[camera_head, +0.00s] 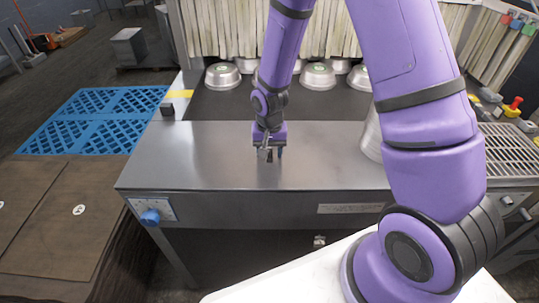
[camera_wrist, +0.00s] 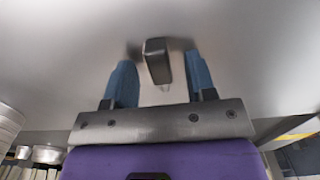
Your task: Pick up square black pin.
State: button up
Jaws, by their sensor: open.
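The square black pin (camera_wrist: 157,62) stands up from the steel table in the wrist view. It looks like a small dark block with a flat end face. My gripper (camera_wrist: 160,72) is open, with one blue fingertip on each side of the pin and a gap on both sides. In the head view, my gripper (camera_head: 268,153) is low over the middle of the steel table (camera_head: 200,150). A small dark piece of the pin (camera_head: 270,157) shows between the fingers there; the rest is hidden by them.
Several metal pans (camera_head: 222,76) lie upside down on the dark belt behind the table, before a strip curtain. A stack of pans (camera_head: 372,135) stands right of my gripper, partly behind my arm. A small black block (camera_head: 168,109) sits at the left edge. The table's left part is clear.

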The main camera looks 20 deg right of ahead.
jog(key=shift+f, duration=0.15)
grip_shut()
